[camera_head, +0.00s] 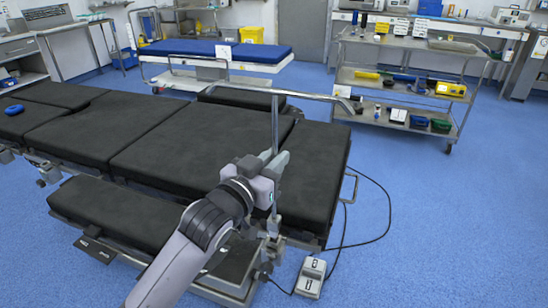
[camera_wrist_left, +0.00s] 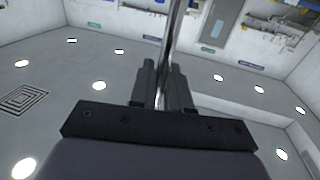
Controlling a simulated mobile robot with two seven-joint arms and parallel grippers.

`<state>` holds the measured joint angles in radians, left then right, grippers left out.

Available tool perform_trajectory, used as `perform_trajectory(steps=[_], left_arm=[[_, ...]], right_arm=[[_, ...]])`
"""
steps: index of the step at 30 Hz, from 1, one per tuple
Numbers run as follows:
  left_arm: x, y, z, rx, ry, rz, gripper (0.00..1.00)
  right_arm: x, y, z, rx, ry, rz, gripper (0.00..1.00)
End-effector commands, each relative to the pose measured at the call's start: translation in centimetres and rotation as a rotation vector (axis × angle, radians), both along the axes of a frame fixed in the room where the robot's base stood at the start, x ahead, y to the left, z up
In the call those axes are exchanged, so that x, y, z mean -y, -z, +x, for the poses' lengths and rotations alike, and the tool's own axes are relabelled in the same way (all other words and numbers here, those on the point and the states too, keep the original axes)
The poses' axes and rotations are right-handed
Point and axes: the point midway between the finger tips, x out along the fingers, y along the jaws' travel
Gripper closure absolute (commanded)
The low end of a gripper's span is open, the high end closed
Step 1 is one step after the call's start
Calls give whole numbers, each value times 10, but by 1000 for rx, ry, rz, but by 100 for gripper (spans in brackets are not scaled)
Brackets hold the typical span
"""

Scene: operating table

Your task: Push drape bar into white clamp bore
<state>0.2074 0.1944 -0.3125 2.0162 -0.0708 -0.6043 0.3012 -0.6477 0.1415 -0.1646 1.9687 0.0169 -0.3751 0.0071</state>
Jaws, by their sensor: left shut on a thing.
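The drape bar is a thin metal rod (camera_head: 275,122) with a long, bent top piece (camera_head: 300,95) reaching over the table end. It stands roughly upright. My left gripper (camera_head: 273,160) is shut on the upright rod partway down. In the left wrist view the rod (camera_wrist_left: 174,38) passes between the two fingers of the left gripper (camera_wrist_left: 162,85). Below the gripper, a pale clamp (camera_head: 273,224) shows at the table's near side edge. The rod's lower end appears close to it; I cannot tell whether it is inside the bore. My right gripper is not in view.
The black-padded operating table (camera_head: 180,150) fills the left and middle. A grey foot pedal (camera_head: 311,277) with a cable lies on the blue floor. A blue-topped trolley (camera_head: 215,53) and a steel instrument cart (camera_head: 420,90) stand behind. The floor at right is clear.

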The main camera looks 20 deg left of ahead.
Motion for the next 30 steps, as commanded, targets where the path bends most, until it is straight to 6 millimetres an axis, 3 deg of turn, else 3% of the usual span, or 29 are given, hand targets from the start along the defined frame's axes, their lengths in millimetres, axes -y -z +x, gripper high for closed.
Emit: perform_trajectory(steps=[30], left_arm=[[0, -1, 0, 3, 0, -1, 100]], right_arm=[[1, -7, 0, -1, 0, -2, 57]])
